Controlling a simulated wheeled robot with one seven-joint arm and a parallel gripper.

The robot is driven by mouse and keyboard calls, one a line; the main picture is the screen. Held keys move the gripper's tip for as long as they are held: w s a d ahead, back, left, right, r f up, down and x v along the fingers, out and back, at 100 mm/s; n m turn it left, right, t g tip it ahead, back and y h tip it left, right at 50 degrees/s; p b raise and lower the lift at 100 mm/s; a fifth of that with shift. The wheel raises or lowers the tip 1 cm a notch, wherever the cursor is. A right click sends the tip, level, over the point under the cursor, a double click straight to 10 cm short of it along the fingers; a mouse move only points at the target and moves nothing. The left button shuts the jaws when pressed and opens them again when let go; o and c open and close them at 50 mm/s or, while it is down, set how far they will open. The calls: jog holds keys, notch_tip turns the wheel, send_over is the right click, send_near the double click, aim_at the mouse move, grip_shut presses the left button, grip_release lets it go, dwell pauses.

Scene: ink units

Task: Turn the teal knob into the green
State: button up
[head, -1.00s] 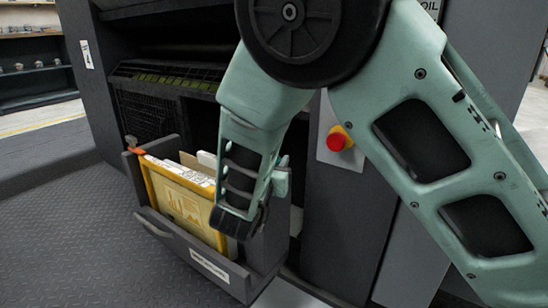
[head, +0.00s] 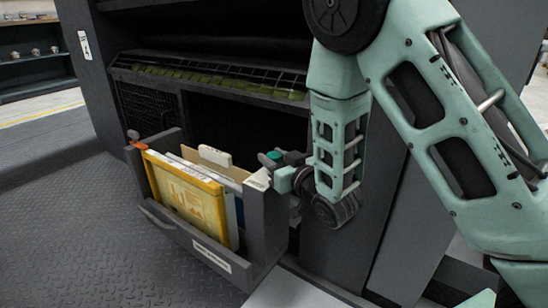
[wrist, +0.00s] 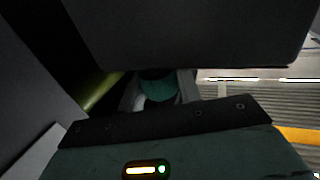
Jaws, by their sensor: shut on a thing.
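The teal knob (wrist: 157,90) shows in the middle of the wrist view, a rounded teal piece under a dark overhanging panel. My gripper (wrist: 158,101) has a finger on each side of it and is shut on it. In the head view a small teal piece (head: 271,158) shows at the gripper's end, just behind the right end of the open drawer; I cannot tell knob from gripper there. The knob's pointer and any green zone or scale are not visible.
The open dark drawer (head: 268,232) holds a yellow-framed cartridge (head: 190,203) and papers, close left of my gripper. A mesh shelf with a green strip (head: 215,80) is behind. A dark panel (wrist: 190,35) hangs close above in the wrist view. Textured floor at left is clear.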

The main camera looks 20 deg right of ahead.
jog(key=n+g+y, duration=0.2)
jog(key=y, duration=0.1)
jog(key=n+g+y+p, duration=0.1)
jog(key=n+g+y, duration=0.1)
jog(key=n+y, duration=0.1)
jog(key=shift+d+y, duration=0.1)
jog(key=shift+y, duration=0.7)
jog(key=shift+n+g+p, duration=0.3)
jog(key=shift+n, duration=0.1)
jog(key=o, duration=0.9)
jog(key=shift+o, duration=0.2)
